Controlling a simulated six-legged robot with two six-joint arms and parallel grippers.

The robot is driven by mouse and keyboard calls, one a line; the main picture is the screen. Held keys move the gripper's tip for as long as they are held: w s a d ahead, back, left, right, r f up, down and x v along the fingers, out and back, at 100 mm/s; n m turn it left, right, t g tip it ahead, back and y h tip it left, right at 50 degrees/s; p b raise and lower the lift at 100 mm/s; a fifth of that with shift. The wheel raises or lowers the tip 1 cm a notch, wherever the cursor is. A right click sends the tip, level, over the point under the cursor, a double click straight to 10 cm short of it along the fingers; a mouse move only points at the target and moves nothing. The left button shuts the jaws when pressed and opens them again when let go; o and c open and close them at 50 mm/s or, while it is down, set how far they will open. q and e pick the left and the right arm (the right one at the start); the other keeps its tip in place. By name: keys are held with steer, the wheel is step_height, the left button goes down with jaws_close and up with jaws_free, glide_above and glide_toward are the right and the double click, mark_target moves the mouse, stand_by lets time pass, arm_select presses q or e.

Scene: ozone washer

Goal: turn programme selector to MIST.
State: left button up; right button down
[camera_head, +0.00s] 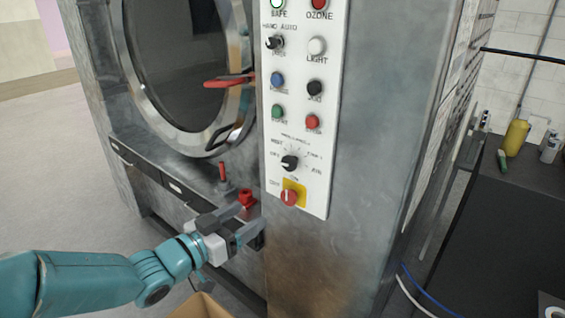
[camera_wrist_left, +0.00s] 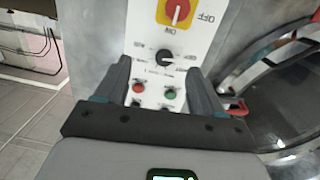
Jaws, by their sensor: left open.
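The programme selector (camera_head: 290,162) is a black round knob low on the white control panel, with a ring of labels around it. MIST is printed at its upper left. Its light pointer mark seems to face left; the exact label is too small to tell. In the left wrist view the selector (camera_wrist_left: 164,57) appears upside down, between the fingertips in the picture. My left gripper (camera_head: 251,221) is open and empty, below and left of the selector and apart from it. The left wrist view shows both dark fingers (camera_wrist_left: 158,66) spread. My right gripper is not in view.
A red rotary switch on a yellow plate (camera_head: 290,197) sits just below the selector. Red (camera_head: 312,121) and green (camera_head: 278,111) buttons sit above it. The round door (camera_head: 185,60) with a red handle is at left. A dark bench (camera_head: 510,220) stands at right.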

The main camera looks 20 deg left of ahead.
arm_select(q)
glide_toward(287, 165)
steer(key=shift+t+y, duration=0.3)
steer(key=shift+t, duration=0.1)
steer(key=p+x, duration=0.1)
steer(key=x, duration=0.1)
steer(key=p+x, duration=0.2)
steer(key=x, duration=0.1)
steer(key=p+x, duration=0.2)
steer(key=x, duration=0.1)
steer(key=shift+s+d+f, duration=0.1)
steer(key=shift+d+f, duration=0.05)
steer(key=shift+d, duration=0.15)
steer(key=c, duration=1)
